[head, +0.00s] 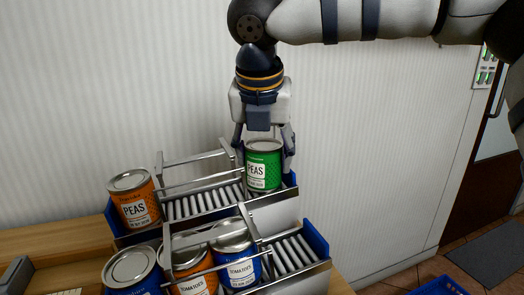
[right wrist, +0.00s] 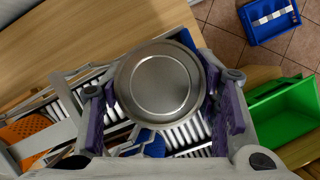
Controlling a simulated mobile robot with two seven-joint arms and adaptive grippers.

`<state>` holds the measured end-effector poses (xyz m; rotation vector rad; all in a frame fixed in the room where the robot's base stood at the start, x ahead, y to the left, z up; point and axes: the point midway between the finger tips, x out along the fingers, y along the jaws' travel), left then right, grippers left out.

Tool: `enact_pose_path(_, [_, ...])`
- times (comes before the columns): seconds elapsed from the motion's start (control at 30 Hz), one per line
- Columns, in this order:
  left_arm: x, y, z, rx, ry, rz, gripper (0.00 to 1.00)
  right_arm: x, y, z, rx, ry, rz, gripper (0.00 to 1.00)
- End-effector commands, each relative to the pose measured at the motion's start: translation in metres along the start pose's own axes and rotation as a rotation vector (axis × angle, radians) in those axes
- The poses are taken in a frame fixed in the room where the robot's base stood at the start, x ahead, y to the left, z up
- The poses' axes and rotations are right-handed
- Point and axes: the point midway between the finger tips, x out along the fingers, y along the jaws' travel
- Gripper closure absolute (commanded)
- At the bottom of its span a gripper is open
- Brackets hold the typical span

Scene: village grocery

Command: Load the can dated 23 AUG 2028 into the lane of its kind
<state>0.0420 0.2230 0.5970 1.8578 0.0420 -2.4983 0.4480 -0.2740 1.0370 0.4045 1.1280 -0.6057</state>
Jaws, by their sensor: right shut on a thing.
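A green can labelled PEAS (head: 264,172) stands upright at the right end of the upper roller lane (head: 205,200). Its date print is too small to read. My right gripper (head: 264,148) points down and is shut on this can, one finger on each side. In the right wrist view the can's metal lid (right wrist: 160,82) lies between the purple finger pads. I cannot tell whether the can's base touches the rollers. My left gripper is not in view.
Metal rails frame both lanes.

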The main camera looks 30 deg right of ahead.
Motion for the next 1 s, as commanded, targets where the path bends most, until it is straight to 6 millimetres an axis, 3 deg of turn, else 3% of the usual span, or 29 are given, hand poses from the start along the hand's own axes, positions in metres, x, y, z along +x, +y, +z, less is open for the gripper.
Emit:
enact_pose_path(0.07, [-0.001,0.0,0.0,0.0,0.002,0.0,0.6,-0.001,0.0,0.001,0.001,-0.002,0.002,0.82])
enact_pose_path(0.1, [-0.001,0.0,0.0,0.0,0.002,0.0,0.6,-0.001,0.0,0.001,0.001,-0.002,0.001,0.39])
enact_pose_path(0.2, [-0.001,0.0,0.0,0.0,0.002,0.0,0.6,-0.001,0.0,0.001,0.0,-0.002,0.001,0.22])
enact_pose_path(0.43, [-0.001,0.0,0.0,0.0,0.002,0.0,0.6,-0.001,0.0,0.0,0.0,0.0,0.001,0.22])
enact_pose_path(0.53, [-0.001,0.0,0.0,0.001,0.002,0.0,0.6,-0.011,0.0,0.001,0.0,-0.002,0.002,0.22])
enact_pose_path(0.8, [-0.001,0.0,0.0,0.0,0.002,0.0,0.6,-0.081,0.0,0.001,0.002,-0.002,0.004,0.22])
enact_pose_path(1.0, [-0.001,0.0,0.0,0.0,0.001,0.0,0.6,-0.115,-0.001,0.001,0.001,-0.002,0.002,0.22])
